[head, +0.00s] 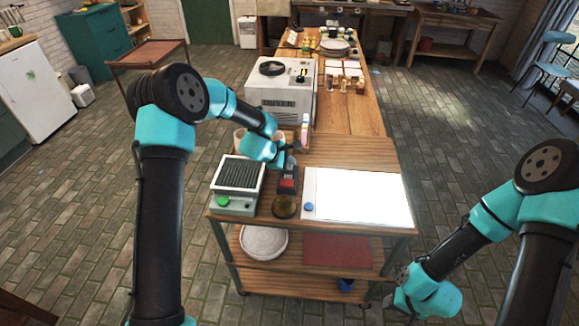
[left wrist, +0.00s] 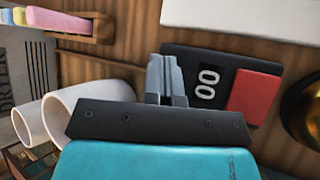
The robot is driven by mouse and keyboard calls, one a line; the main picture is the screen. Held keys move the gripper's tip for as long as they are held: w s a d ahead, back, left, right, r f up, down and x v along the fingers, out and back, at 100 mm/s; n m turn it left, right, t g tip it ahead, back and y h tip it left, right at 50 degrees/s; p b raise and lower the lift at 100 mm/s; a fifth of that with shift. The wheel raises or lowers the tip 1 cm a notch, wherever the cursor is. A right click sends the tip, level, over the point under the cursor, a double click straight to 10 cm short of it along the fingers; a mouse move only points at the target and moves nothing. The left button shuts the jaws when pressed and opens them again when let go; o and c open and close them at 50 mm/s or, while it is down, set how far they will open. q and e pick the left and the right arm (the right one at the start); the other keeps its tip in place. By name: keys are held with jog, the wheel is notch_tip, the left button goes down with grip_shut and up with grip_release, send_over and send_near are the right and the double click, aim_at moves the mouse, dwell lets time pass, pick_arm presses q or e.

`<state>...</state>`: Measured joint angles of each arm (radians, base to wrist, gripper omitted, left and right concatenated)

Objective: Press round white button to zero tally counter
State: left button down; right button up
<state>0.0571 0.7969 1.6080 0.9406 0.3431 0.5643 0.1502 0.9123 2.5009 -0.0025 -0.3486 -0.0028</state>
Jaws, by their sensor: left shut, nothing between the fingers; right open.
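The tally counter (head: 288,182) is a small black block with a red part, lying on the wooden cart top in the head view. In the left wrist view its black body (left wrist: 200,62) shows a display reading 00 and a red rectangular key (left wrist: 254,96). I see no round white button; my fingers cover part of the counter. My left gripper (head: 292,153) is shut and empty, its fingertips (left wrist: 166,72) over the end of the counter away from the red key. Contact cannot be told. My right gripper (head: 389,303) is open, low beside the cart's right side.
A grey ribbed device with a green knob (head: 222,201) stands left of the counter. An amber dish (head: 284,207) lies in front, a white board (head: 360,196) to the right. White cups (left wrist: 88,104) and a wooden holder with pastel sticks (left wrist: 62,22) are close by.

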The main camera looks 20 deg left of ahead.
aim_at(289, 167)
pick_arm(q)
jog(key=shift+r, duration=0.65)
jog(key=shift+r, duration=2.5)
